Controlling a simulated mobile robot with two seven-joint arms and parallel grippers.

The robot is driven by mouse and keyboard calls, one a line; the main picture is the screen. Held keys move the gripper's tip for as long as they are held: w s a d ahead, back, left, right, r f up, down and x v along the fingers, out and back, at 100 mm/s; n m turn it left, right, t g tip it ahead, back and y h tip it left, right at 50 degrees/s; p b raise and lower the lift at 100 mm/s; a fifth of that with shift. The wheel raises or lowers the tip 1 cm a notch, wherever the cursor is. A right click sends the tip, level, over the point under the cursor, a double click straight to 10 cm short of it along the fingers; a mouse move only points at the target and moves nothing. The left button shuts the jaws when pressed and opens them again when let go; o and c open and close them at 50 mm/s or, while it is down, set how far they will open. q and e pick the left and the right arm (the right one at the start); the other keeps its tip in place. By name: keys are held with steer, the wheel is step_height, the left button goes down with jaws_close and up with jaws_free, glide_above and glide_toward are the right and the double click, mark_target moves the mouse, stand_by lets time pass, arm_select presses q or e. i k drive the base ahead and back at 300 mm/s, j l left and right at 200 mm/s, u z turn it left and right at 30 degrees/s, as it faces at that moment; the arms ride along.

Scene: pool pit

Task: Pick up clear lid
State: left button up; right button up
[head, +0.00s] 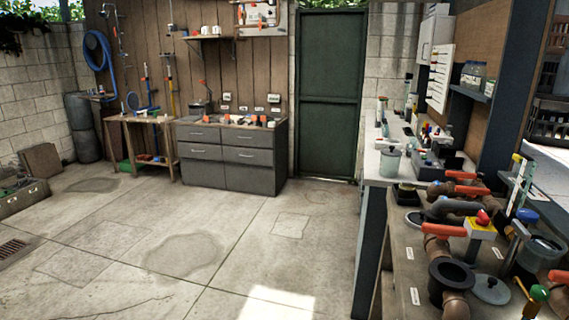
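A round, greyish, see-through-looking lid (491,290) with a small knob on top lies on the bench at the lower right. It is likely the clear lid. It sits just right of a black, open-topped round housing (452,275) on a brown pipe. A clear-looking round pot (541,252) stands to its upper right. Neither of my grippers shows in the head view.
The right bench (397,262) is crowded with pipes with orange handles (444,230) and a yellow box with a red button (481,223). A green-knobbed part (539,293) stands right of the lid. Grey drawers (232,155) stand at the back wall. The concrete floor (230,235) is largely clear.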

mark_target(490, 289)
steer(key=z, duration=1.4)
steer(key=i+z, duration=0.15)
steer(key=z, duration=0.2)
steer(key=i+j+z, duration=0.1)
steer(key=z, duration=0.25)
steer(key=j, duration=0.1)
